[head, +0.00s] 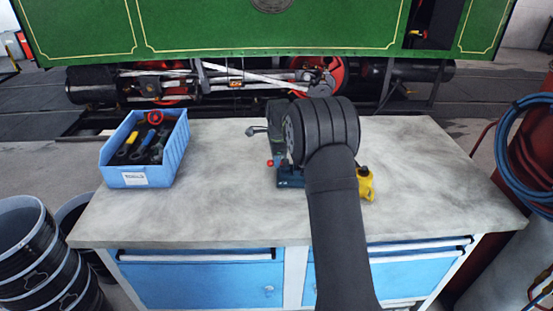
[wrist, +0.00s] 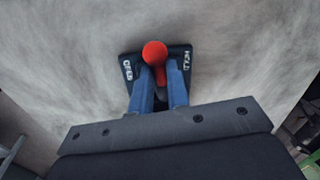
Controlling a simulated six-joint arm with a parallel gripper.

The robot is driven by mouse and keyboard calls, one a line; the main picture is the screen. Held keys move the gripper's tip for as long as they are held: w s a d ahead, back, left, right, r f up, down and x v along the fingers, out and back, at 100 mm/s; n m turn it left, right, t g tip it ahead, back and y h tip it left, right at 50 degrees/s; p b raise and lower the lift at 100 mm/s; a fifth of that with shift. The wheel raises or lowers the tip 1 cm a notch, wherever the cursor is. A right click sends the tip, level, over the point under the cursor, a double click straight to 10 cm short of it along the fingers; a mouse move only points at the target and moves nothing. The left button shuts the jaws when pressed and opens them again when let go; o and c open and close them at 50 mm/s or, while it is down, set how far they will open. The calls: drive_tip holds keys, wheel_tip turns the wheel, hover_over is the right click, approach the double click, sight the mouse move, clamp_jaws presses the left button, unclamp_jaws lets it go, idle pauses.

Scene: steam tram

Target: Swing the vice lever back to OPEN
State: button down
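The vice lever has a red ball knob (wrist: 155,50), seen in the wrist view, with a narrower red stem below it. The knob stands about midway between the labels. My gripper (wrist: 160,72) has its two blue fingers on either side of the stem, with little gap, and looks shut on it. My wrist hides much of the vice.
A blue bin (head: 148,178) of tools stands at the left of the grey workbench (head: 220,215). A yellow object (head: 365,183) sits just right of my arm. A green tram (head: 220,30) stands behind the bench. Bare worktop lies left and right of the vice.

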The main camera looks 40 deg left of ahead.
drive_tip(key=shift+d+n, duration=0.15)
drive_tip(key=shift+n, duration=0.15)
drive_tip(key=n, duration=0.1)
drive_tip(key=d+n, duration=0.1)
drive_tip(key=n, duration=0.1)
drive_tip(key=shift+s+g, duration=0.15)
drive_tip(key=shift+g, duration=0.25)
drive_tip(key=shift+d+n+g, duration=0.15)
drive_tip(key=shift+d+n, duration=0.05)
drive_tip(key=shift+n, duration=0.75)
drive_tip(key=shift+d+n+g, duration=0.15)
drive_tip(key=shift+d+n, duration=0.05)
drive_tip(key=shift+n, duration=0.75)
drive_tip(key=c, duration=1.4)
unclamp_jaws()
drive_tip(key=shift+r, duration=0.1)
drive_tip(key=d+r, duration=0.1)
drive_tip(key=r, duration=0.4)
drive_tip(key=d+r, duration=0.1)
drive_tip(key=r, duration=0.5)
drive_tip(key=d+r, duration=0.1)
drive_tip(key=r, duration=0.5)
drive_tip(key=shift+d, duration=0.2)
